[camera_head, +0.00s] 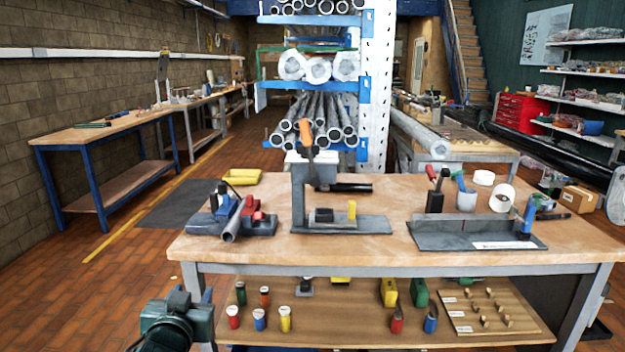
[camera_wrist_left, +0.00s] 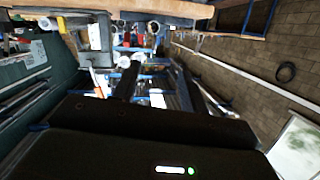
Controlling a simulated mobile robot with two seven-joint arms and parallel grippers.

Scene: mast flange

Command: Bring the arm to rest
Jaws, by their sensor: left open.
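My left gripper (camera_head: 189,298) is at the lower left of the head view, in front of the bench's left front leg. It is open, with nothing seen between its fingers, and apart from the things on the bench. In the left wrist view, the dark gripper body with a small lit strip fills the lower part, and the room appears turned over. My right gripper is not in either view.
The wooden workbench (camera_head: 330,250) carries a grey press stand (camera_head: 300,195), a pipe in a blue-and-red vise (camera_head: 232,215) and a grey fixture plate (camera_head: 470,236). Its lower shelf (camera_head: 350,325) holds several coloured containers. Brick floor (camera_head: 85,300) is clear at left.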

